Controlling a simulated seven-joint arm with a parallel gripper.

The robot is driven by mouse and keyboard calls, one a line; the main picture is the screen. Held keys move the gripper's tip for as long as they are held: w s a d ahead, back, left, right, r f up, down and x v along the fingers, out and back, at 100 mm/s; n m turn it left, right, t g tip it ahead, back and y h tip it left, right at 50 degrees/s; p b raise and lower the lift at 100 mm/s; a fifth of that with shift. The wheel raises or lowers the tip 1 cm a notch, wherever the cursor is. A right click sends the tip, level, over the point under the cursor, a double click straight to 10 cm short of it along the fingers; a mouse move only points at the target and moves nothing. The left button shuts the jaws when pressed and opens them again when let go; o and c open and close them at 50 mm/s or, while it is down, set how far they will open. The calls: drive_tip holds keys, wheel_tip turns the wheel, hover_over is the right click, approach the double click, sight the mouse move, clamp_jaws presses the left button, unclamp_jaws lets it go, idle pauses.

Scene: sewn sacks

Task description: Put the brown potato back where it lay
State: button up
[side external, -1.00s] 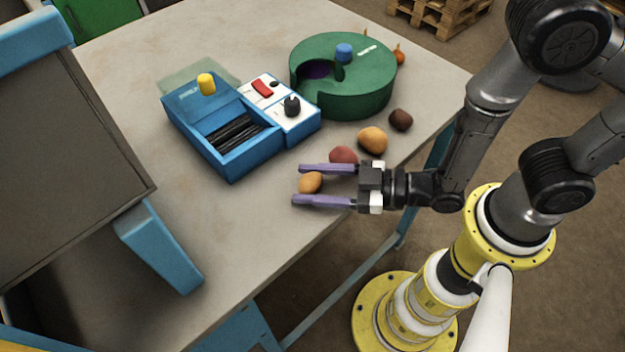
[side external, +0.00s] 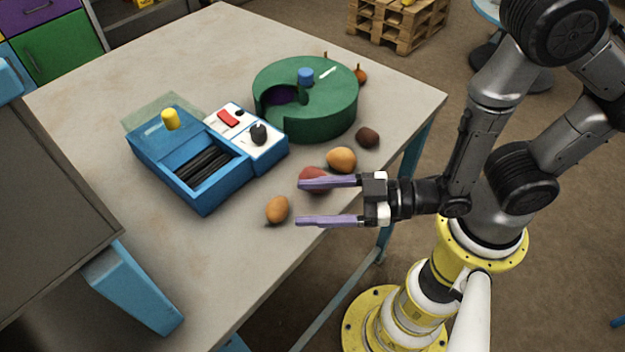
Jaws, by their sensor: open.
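My gripper (side external: 299,203) has its two purple fingers apart with nothing between them, near the table's front edge. An orange-brown potato (side external: 277,209) lies on the table just left of the fingertips, apart from them. A red potato (side external: 311,174) lies behind the far finger, which partly hides it. A tan potato (side external: 341,160) lies beyond that, and a small dark brown potato (side external: 368,138) lies farthest back. I cannot tell for certain which of these is the task's brown potato.
A blue box (side external: 205,205) with black slats and a white control panel (side external: 265,148) stands left of the potatoes. A green round drum (side external: 325,118) stands behind them. A dark panel (side external: 50,230) with blue edging fills the left. The front tabletop (side external: 215,255) is clear.

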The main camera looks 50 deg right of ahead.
drive_tip(key=w+d+r+m+h, duration=0.1)
drive_tip(key=r, duration=0.1)
drive_tip(key=w+d+r+m+g+h, duration=0.1)
drive_tip(key=d+r, duration=0.1)
drive_tip(key=r, duration=0.1)
drive_tip(key=w+d+r+m+h, duration=0.1)
drive_tip(key=w+d+r+h, duration=0.1)
drive_tip(key=shift+w+r, duration=0.1)
drive_tip(key=shift+r, duration=0.2)
drive_tip(key=s+d+r+m+g+h, duration=0.3)
drive_tip(key=s+d, duration=0.3)
drive_tip(key=d, duration=0.1)
drive_tip(key=s+d+r+m+g+h, duration=0.2)
drive_tip(key=s+d+r+m+g, duration=0.1)
drive_tip(key=s+d, duration=0.3)
drive_tip(key=shift+s+d+r+h, duration=0.2)
drive_tip(key=shift+s+d+h, duration=0.2)
drive_tip(key=shift+d, duration=0.6)
drive_tip(key=shift+c, duration=0.2)
